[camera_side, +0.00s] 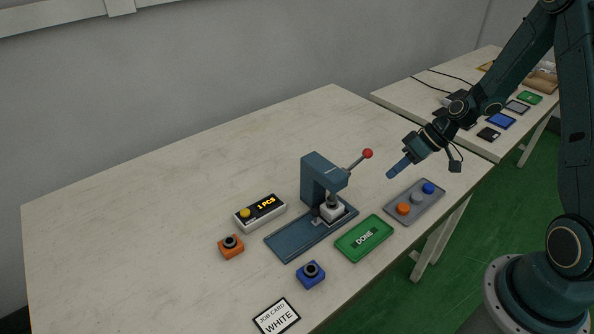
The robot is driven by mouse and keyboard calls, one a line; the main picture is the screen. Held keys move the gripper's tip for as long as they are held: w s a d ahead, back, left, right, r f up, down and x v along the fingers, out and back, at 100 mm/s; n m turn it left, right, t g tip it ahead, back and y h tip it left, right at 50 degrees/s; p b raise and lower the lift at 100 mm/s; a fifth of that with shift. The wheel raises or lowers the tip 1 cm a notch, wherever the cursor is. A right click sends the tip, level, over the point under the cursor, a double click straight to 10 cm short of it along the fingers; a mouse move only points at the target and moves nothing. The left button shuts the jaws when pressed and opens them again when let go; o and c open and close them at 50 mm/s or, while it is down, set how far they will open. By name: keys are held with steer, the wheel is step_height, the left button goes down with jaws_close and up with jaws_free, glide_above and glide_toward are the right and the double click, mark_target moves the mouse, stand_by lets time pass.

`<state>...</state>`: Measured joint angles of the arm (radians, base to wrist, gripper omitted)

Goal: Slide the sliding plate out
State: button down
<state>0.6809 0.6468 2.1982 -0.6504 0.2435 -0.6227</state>
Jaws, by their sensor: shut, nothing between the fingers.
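A blue-grey press (317,180) with a red-knobbed lever (367,154) stands mid-table on a long base (295,238). A white block with a dark top (333,212) sits under the press head. A small light plate (318,221) shows beside this block on the base, with a dark knob by it; it seems to be the sliding plate, in at the press end. The front-left stretch of the base is bare. My gripper (397,170) is shut and empty, above the table to the right of the press, apart from it.
A green DONE pad (364,238) and a grey tray with coloured discs (415,209) lie right of the press. An orange block (231,247), a blue block (311,274), a 1 PCS counter (260,213) and a WHITE job card (277,317) lie left and in front. The table's left side is clear.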

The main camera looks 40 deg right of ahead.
steer(key=shift+d+f, duration=0.15)
steer(key=shift+f, duration=0.25)
steer(key=shift+f, duration=0.1)
glide_toward(357, 210)
steer(key=w+f, duration=0.2)
steer(key=w+a+f, duration=0.1)
steer(key=w+f, duration=0.1)
steer(key=shift+f, duration=0.35)
steer(key=shift+s+a+r, duration=0.1)
steer(key=shift+a, duration=1.8)
